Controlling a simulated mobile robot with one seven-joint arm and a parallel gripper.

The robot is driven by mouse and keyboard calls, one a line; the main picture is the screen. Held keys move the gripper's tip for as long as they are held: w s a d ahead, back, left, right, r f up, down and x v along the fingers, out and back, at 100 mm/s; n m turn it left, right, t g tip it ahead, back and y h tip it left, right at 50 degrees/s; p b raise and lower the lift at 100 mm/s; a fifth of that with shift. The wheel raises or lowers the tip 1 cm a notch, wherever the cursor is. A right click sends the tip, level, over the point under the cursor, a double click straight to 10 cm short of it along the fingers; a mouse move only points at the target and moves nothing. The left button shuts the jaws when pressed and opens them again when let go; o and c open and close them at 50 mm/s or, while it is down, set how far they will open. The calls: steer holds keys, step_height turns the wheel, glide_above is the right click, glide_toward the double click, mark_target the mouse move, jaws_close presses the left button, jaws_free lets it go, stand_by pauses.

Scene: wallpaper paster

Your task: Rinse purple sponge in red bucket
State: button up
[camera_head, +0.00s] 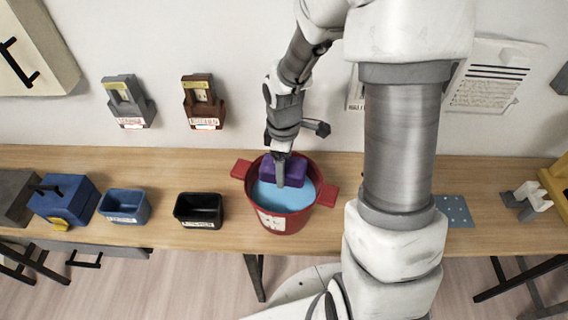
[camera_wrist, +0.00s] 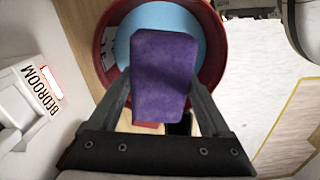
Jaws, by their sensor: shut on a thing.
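The purple sponge (camera_head: 292,169) is in my gripper (camera_head: 281,172), which is shut on it. In the wrist view the purple sponge (camera_wrist: 164,75) sits between the two fingers of my gripper (camera_wrist: 160,100). The red bucket (camera_head: 264,221) stands on the table and holds light blue water (camera_head: 285,197). The sponge is over the bucket's mouth, toward its back side. I cannot tell whether its lower end touches the water. In the wrist view the red bucket (camera_wrist: 105,52) shows behind the sponge.
A black bin (camera_head: 199,210) and a blue bin (camera_head: 125,206) stand left of the bucket on the wooden table (camera_head: 160,165). A blue box (camera_head: 64,200) is farther left. Two holders, one grey (camera_head: 128,100) and one brown (camera_head: 203,101), are on the wall behind.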

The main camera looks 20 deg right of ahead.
step_height(320, 180, down, 7)
steer(key=b, duration=0.4)
steer(key=shift+r, duration=0.15)
steer(key=shift+f, duration=1.45)
stand_by(0.5)
